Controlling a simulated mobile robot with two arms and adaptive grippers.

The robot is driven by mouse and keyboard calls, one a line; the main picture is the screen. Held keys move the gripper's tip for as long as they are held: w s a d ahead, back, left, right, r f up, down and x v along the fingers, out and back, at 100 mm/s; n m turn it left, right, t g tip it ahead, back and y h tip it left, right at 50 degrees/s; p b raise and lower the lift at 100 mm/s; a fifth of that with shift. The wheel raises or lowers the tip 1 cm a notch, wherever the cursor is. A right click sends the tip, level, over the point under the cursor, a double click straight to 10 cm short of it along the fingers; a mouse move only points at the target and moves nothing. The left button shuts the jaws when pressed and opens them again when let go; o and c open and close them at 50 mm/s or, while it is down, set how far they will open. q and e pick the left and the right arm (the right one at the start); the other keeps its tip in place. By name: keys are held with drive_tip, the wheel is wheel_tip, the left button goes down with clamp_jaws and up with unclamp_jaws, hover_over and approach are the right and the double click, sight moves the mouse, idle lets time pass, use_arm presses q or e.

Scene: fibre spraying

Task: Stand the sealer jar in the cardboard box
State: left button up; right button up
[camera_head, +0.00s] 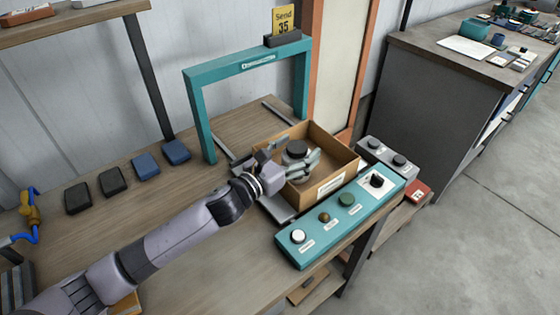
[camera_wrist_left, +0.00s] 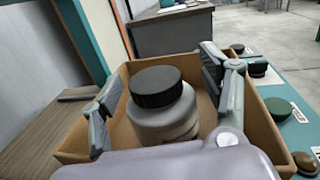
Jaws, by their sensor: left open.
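The sealer jar, grey with a black lid, (camera_head: 297,152) stands upright inside the cardboard box (camera_head: 342,158) in the head view. It also shows in the left wrist view (camera_wrist_left: 163,114), upright between the spread fingers. My left gripper (camera_head: 291,160) reaches into the box from the left with its fingers on either side of the jar. In the left wrist view the gripper (camera_wrist_left: 165,108) is open, with gaps between the fingers and the jar. The jar's base is hidden by the gripper. My right gripper is not in view.
A teal control panel (camera_head: 290,254) with several knobs lies in front of the box. A teal frame (camera_head: 201,122) with a yellow "Send 35" sign (camera_head: 285,20) stands behind it. Several dark and blue pads (camera_head: 112,181) lie on the wooden table (camera_head: 175,215), whose middle is partly free.

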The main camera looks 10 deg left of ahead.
use_arm(q)
drive_tip(key=b+v, duration=0.1)
drive_tip(key=v, duration=1)
drive_tip(key=shift+b, duration=0.35)
drive_tip(key=shift+s, duration=0.1)
